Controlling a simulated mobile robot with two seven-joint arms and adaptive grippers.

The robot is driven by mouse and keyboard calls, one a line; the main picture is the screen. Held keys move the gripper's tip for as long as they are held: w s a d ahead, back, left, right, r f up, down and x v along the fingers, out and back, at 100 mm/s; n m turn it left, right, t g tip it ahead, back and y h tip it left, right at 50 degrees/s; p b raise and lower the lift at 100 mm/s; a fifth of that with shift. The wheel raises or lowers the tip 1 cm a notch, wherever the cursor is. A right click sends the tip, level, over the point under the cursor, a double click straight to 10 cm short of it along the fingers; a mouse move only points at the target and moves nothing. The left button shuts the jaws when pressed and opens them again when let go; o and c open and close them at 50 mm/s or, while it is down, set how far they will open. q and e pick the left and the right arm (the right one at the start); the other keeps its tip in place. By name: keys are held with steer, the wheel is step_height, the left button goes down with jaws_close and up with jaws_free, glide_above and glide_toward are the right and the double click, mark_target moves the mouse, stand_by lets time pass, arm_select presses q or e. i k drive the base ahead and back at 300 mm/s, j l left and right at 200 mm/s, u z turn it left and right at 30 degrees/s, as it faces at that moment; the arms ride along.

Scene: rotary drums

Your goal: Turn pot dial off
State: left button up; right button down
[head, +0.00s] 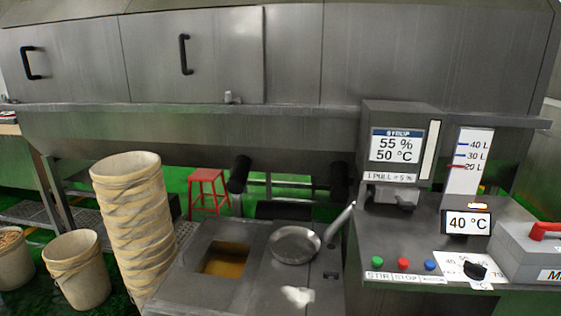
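A black dial (475,271) sits on a white scale plate (452,262) at the lower right of the steel control panel. Numbers are printed around it, only partly readable; its exact pointer setting is too small to tell. A small display (467,223) behind it reads 40 °C. A square pot opening (224,262) with amber liquid is set in the steel counter (215,302) to the left. Neither of my grippers shows in the head view.
Green, red and blue buttons (404,264) line the panel left of the dial. A grey box with a red handle (543,229) stands close on its right. A pan (295,245) rests on the counter. Stacked buckets (130,215) stand left; a red stool (208,189) is behind.

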mark_target(473, 270)
steer(key=z, duration=1.5)
